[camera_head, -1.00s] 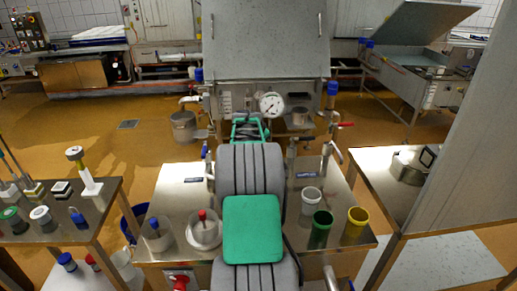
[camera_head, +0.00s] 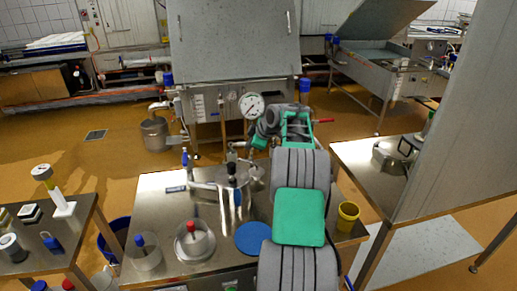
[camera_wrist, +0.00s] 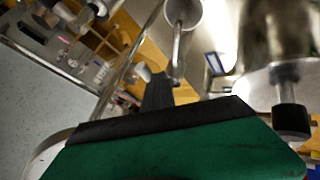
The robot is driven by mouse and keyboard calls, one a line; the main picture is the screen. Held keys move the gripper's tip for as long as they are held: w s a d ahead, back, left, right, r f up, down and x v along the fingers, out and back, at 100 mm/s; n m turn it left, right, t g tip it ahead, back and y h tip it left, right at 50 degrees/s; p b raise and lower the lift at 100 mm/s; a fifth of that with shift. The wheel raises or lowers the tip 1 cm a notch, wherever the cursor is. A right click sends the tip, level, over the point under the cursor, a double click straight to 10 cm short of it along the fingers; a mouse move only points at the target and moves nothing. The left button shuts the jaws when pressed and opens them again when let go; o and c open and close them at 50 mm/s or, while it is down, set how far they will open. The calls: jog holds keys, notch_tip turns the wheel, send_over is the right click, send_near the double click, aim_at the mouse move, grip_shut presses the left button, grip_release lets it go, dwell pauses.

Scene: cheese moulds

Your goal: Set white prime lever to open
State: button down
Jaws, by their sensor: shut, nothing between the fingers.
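My gripper (camera_wrist: 157,92) shows in the wrist view as dark, closed fingers beyond a green body with a black edge. It is empty. In the head view the arm reaches over the steel bench toward the machine (camera_head: 200,105); the fingertips cannot be made out there. A valve handle with a white end (camera_head: 158,105) sticks out at the machine's left; I cannot tell if it is the white prime lever. The bench's right side, behind my arm, is hidden. In the wrist view a pale metal rod or pipe (camera_wrist: 181,15) hangs just beyond the fingers, apparently apart from them.
A blue lever (camera_head: 185,158) stands at the bench's back left, and a red lever (camera_head: 323,121) points right on the machine. A pressure gauge (camera_head: 252,105) sits between. Clear cups (camera_head: 145,255) and a yellow cup (camera_head: 348,216) stand on the bench (camera_head: 150,205). A tall grey panel (camera_head: 470,110) blocks the right.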

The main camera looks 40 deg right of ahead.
jog(key=shift+w+d, duration=0.45)
jog(key=shift+d, duration=0.3)
jog(key=shift+a, duration=0.1)
